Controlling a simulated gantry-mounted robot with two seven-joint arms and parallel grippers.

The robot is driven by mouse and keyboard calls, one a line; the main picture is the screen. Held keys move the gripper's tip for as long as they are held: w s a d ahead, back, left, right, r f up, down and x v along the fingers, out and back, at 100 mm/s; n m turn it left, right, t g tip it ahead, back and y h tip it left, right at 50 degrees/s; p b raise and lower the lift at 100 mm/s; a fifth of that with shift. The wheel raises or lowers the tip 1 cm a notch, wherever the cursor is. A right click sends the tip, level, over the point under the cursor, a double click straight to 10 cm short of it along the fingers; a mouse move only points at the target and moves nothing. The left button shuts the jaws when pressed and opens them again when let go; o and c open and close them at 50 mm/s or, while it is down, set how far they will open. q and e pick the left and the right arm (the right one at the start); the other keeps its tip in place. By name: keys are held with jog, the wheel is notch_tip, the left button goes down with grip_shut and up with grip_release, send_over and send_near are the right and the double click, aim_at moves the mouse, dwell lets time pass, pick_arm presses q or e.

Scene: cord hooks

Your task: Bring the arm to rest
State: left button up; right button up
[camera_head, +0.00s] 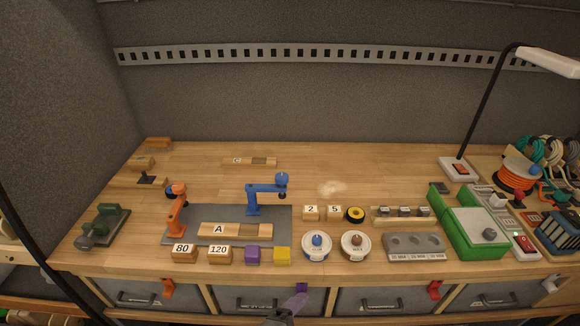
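A greyish-lavender piece (291,306) reaches up from the bottom edge to just below a purple hook (302,287) on the bench front. I cannot tell whether it is part of my arm or a hanging thing, or whether it touches the hook. An orange hook (168,288), a red hook (434,289) and a white hook (549,286) also sit along the bench front. A dark curved strand (35,255) runs down the left side; what it belongs to is unclear.
The wooden bench top (370,165) holds a grey mat (185,238) with small orange and blue arm models, labelled blocks, two round tins and a green box (465,232). A lamp (480,105) and an orange spool (515,175) stand right. The back of the bench is mostly clear.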

pick_arm(q)
jog(key=s+a+f+n+g+y, duration=0.2)
jog(key=s+a+f+n, duration=0.2)
jog(key=a, duration=0.4)
jog(key=s+a+f+n+g+y+p, duration=0.1)
jog(key=s+a+f+n+g+y, duration=0.1)
jog(key=s+a+n, duration=0.5)
jog(key=s+a+f+n+g+y, duration=0.2)
jog(key=s+a+f+n, duration=0.3)
jog(key=a, duration=0.4)
jog(key=shift+s+a+f+n+y+p, duration=0.15)
jog(key=shift+s+f+n+y+p, duration=0.2)
jog(key=shift+s+n+y, duration=0.3)
jog(key=shift+w, duration=0.15)
